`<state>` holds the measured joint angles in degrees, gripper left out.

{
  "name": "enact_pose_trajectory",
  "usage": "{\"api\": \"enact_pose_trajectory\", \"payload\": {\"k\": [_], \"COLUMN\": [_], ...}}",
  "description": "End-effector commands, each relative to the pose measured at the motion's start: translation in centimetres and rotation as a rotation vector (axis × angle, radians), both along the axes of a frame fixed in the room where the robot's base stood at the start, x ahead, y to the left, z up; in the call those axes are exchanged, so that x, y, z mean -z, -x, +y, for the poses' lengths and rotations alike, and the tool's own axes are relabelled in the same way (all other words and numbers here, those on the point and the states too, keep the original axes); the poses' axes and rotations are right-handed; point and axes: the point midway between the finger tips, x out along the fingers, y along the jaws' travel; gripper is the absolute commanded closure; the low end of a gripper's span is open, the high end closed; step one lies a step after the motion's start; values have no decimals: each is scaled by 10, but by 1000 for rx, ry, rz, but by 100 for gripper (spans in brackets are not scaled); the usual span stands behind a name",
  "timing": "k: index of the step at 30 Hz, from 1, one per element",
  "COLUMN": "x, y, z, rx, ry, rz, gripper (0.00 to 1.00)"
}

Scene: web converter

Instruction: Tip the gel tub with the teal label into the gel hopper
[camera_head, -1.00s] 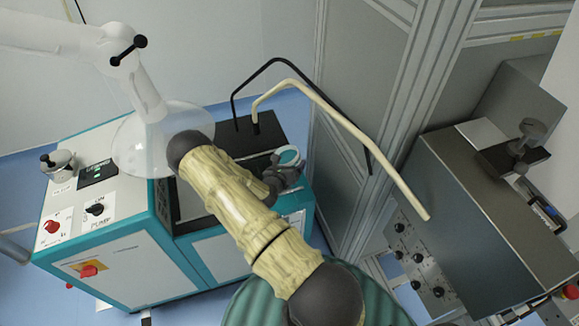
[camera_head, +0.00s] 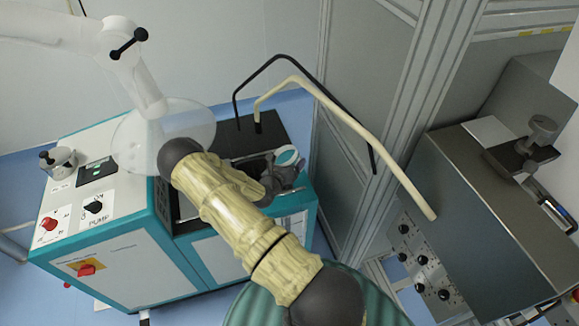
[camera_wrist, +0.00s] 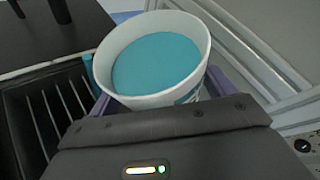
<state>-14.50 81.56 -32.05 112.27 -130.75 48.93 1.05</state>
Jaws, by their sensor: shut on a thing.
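The gel tub (camera_wrist: 202,72) is a white round cup filled with smooth teal gel (camera_wrist: 157,63). A bit of teal label shows low on its side in the wrist view. My gripper (camera_wrist: 155,95) is shut on the tub, with purple fingers at its sides. In the head view the tub (camera_head: 287,156) is small, beyond my gripper (camera_head: 272,176) and above the right part of the machine's dark top. The gel hopper seems to be the dark slatted opening (camera_wrist: 48,112) left of the tub in the wrist view; my arm partly hides this area in the head view.
The teal and white machine (camera_head: 110,255) carries knobs and a pump switch. A bent black bar and a cream bar (camera_head: 350,130) rise behind the tub. A grey frame (camera_head: 365,90) stands close on the right, with a metal cabinet (camera_head: 490,190) beyond.

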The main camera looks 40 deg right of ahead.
Motion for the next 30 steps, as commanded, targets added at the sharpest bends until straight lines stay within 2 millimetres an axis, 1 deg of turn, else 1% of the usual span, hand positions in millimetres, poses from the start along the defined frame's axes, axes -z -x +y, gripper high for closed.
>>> {"api": "enact_pose_trajectory", "payload": {"k": [30], "x": [7], "y": [-5], "z": [4], "rx": [-1], "ry": [83], "rz": [90], "gripper": [52]}}
